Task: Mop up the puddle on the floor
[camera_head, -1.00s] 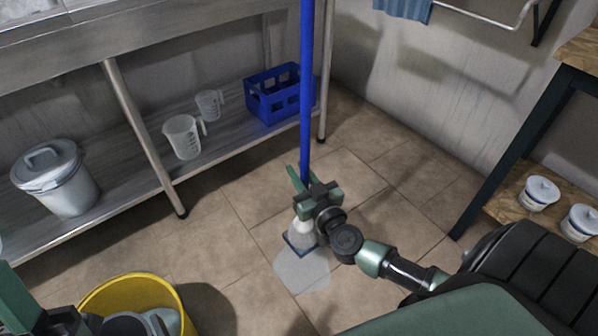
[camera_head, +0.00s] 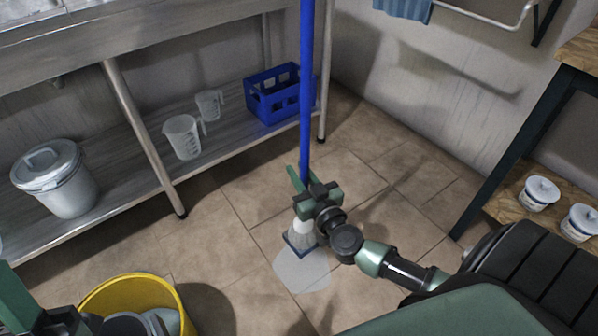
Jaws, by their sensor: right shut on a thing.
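A mop with a long blue handle (camera_head: 306,90) stands nearly upright on the floor. My right gripper (camera_head: 304,188) is shut on the handle low down, just above the mop head. The mop head (camera_head: 299,243), pale with a blue edge, is partly hidden behind my gripper. It rests at the far edge of a pale grey puddle (camera_head: 302,272) on the tiles, overlapping it. Part of my left arm shows at the lower left, by the yellow bucket; I cannot make out its fingers clearly.
The yellow bucket (camera_head: 128,281) stands at the lower left. A metal shelf (camera_head: 140,168) holds a lidded pail (camera_head: 55,180), two jugs (camera_head: 183,138) and a blue crate (camera_head: 278,97). At the right, a wooden rack (camera_head: 515,205) holds white tubs (camera_head: 539,193). Tiles around the puddle are clear.

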